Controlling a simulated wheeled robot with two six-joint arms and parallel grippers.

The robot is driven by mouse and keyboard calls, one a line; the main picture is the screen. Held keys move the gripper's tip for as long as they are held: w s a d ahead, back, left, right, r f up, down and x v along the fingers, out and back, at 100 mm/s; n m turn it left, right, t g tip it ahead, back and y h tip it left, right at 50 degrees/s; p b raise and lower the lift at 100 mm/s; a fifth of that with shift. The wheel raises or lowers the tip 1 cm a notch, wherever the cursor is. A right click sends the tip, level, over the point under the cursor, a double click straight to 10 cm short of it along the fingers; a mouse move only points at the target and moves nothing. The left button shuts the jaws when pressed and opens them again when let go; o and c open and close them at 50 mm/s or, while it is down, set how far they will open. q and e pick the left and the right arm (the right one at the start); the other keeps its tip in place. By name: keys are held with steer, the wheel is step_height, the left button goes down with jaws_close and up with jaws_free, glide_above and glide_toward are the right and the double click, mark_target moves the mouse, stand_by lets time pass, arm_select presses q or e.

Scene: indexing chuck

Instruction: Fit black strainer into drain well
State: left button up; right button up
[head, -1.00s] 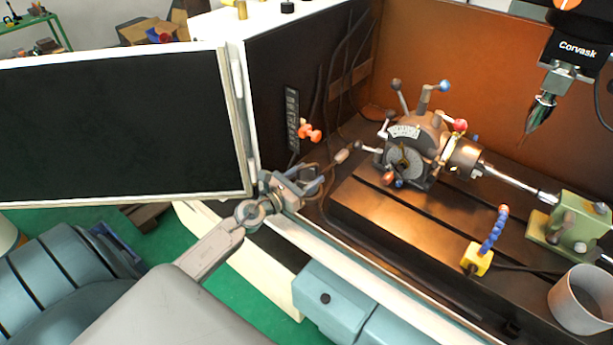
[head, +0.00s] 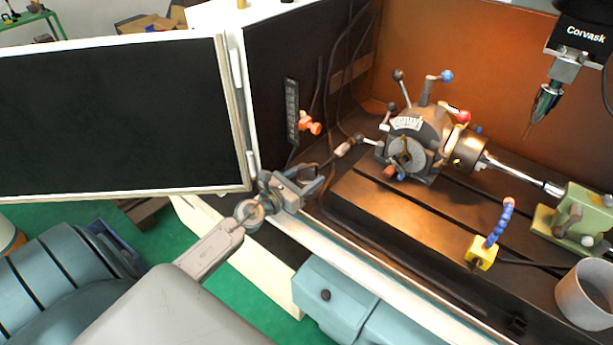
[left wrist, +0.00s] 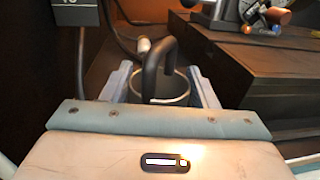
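My left gripper (head: 305,182) is at the lower left corner of the machine enclosure, beside the open door. In the left wrist view, its two grey fingers (left wrist: 163,82) stand apart on either side of a round, dark cup-shaped body with a thin rim and a black arched handle. This looks like the black strainer (left wrist: 158,68), and the fingers appear closed against its sides. In the head view it is small and mostly hidden by the gripper. I cannot make out the drain well in either view. My right gripper is out of view.
An indexing chuck (head: 408,150) with ball-ended levers stands on the dark slotted table (head: 385,205). A yellow block with a blue hose (head: 482,252), a green tailstock (head: 570,220) and a grey pot (head: 587,297) are to the right. The open door (head: 120,115) stands left; cables hang behind.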

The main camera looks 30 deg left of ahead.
mark_target(300, 183)
arm_select(q)
steer(key=o, duration=0.4)
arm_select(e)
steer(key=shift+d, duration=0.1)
arm_select(q)
steer(key=b+v, duration=0.1)
steer(key=v, duration=0.1)
steer(key=b+v, duration=0.1)
steer(key=v, duration=0.2)
steer(key=shift+s+f, duration=0.15)
steer(key=shift+f, duration=0.1)
steer(key=b+v, duration=0.3)
steer(key=v, duration=0.2)
steer(key=shift+s+a+r, duration=0.1)
steer(key=shift+r, duration=0.1)
steer(key=shift+s+b, duration=0.15)
steer(key=shift+b, duration=0.15)
steer(key=shift+r, duration=0.1)
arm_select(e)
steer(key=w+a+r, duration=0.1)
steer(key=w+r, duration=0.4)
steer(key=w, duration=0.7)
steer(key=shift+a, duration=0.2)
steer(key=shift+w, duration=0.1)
